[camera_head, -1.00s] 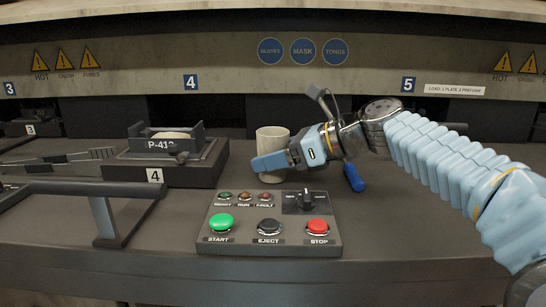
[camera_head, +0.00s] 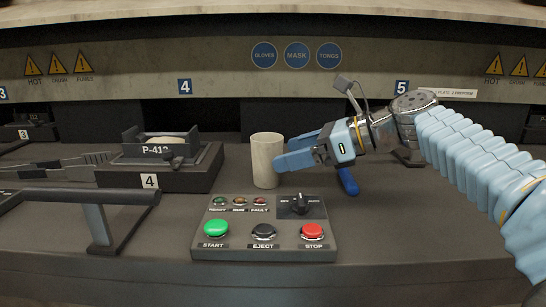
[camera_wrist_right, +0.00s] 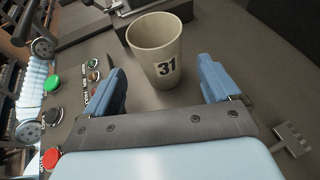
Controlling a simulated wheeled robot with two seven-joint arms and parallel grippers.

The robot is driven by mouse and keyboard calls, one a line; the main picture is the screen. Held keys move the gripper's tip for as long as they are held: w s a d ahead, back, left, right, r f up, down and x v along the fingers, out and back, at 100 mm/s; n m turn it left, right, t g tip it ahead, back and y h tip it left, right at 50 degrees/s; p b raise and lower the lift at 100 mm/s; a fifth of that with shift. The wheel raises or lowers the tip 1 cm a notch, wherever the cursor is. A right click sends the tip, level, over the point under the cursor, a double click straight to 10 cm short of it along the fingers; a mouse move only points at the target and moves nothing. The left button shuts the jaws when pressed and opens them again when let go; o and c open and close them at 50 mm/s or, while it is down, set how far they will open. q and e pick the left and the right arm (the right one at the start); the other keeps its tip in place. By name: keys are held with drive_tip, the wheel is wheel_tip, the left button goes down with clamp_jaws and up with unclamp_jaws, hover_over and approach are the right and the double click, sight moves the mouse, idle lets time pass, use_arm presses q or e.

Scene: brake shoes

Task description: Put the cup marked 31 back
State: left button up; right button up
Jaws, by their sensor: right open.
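The cup marked 31 (camera_head: 264,160) is a pale beige cup standing upright on the dark bench behind the control panel. In the right wrist view the cup (camera_wrist_right: 155,48) shows its black 31 and its open top. My right gripper (camera_head: 297,150) comes in from the right, just beside the cup. In the right wrist view its two blue fingers (camera_wrist_right: 163,90) are spread apart, with the cup ahead of and between their tips, not clamped. My left gripper does not show.
A control panel (camera_head: 264,228) with green, black and red buttons sits in front of the cup. To the left are a dark mould block (camera_head: 160,165) marked P-413, tongs (camera_head: 60,165) and a handle bar (camera_head: 75,197). A blue-handled tool (camera_head: 347,181) lies behind my right gripper.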

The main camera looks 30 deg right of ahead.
drive_tip(key=v, duration=0.6)
